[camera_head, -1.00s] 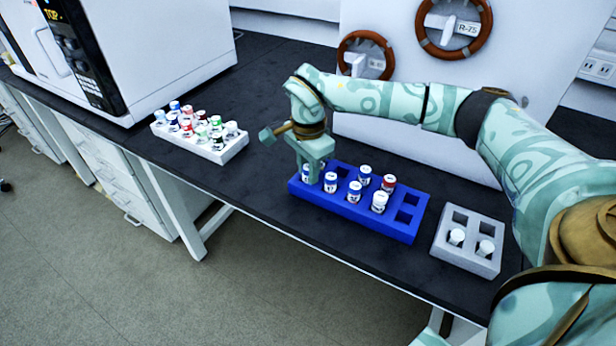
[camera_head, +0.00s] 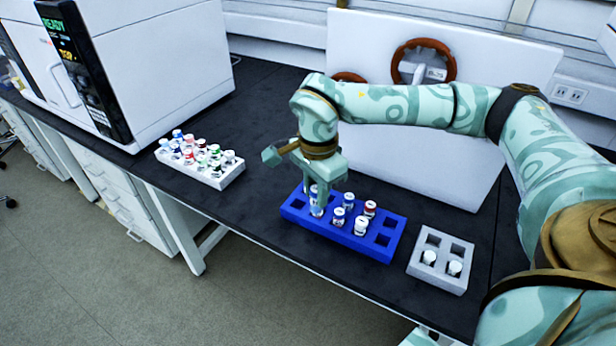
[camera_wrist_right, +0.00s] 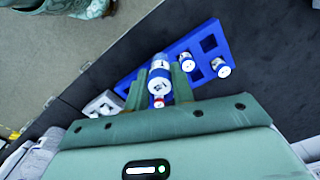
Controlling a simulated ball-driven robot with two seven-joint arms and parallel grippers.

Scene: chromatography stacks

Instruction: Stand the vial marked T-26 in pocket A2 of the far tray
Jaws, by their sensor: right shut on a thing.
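My right gripper (camera_head: 318,188) is shut on a white-capped vial (camera_wrist_right: 160,85), above the left end of a blue tray (camera_head: 342,243). The held vial's mark cannot be read. Several capped vials stand in the blue tray, one with a red cap (camera_head: 370,207). Its left front pocket and right-end pockets look empty. A white tray (camera_head: 205,177) farther left holds several vials with coloured caps. A small grey tray (camera_head: 436,281) at the right holds two white-capped vials at its front; its back pockets are empty. I cannot read which vial is T-26 or any pocket marks. My left gripper is out of view.
A large white instrument (camera_head: 150,70) with a lit display stands at the back left. A white upright panel (camera_head: 450,150) with brown rings stands behind the blue tray. The dark bench (camera_head: 265,110) is clear between white tray and blue tray.

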